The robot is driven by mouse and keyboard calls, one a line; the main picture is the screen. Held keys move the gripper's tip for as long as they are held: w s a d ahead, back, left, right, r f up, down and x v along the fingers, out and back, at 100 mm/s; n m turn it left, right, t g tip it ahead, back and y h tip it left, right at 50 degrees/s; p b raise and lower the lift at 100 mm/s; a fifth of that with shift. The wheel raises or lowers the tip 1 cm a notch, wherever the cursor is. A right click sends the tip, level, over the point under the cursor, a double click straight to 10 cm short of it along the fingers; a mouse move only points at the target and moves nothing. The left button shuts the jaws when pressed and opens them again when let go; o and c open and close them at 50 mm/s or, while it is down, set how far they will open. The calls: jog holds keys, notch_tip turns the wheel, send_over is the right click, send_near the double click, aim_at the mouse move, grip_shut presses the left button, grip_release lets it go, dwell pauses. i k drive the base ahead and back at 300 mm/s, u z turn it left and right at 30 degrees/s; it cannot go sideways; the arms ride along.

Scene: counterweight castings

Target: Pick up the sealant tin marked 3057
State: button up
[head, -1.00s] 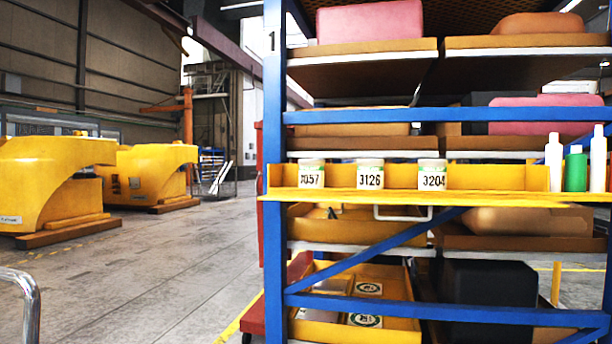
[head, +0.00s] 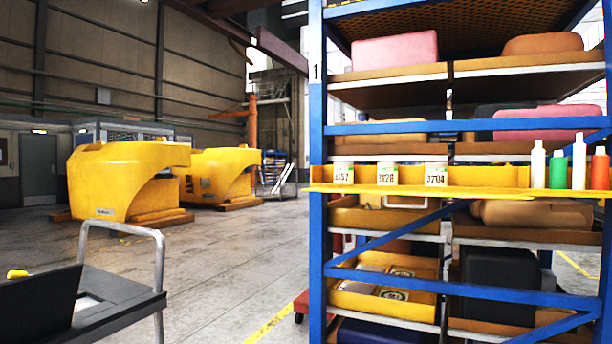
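The sealant tin marked 3057 (head: 343,173) is a small pale tin with a white label, upright at the left end of the yellow ledge (head: 400,190) on the blue rack. In the current frame its number is blurred; the earlier frame reads more clearly. A tin marked 3126 (head: 387,174) and a tin marked 3204 (head: 436,174) stand to its right in the same row, apart from each other. My gripper is not in view.
White, green and orange bottles (head: 557,169) stand at the ledge's right end. A blue rack post (head: 317,200) rises just left of the tins. A cart (head: 120,285) with a metal handle is at the lower left. Yellow castings (head: 125,180) stand behind it. Floor (head: 230,250) between is clear.

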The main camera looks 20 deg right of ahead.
aim_at(343, 172)
jog(key=u, duration=0.4)
jog(key=i, duration=1.3)
jog(key=z, duration=0.45)
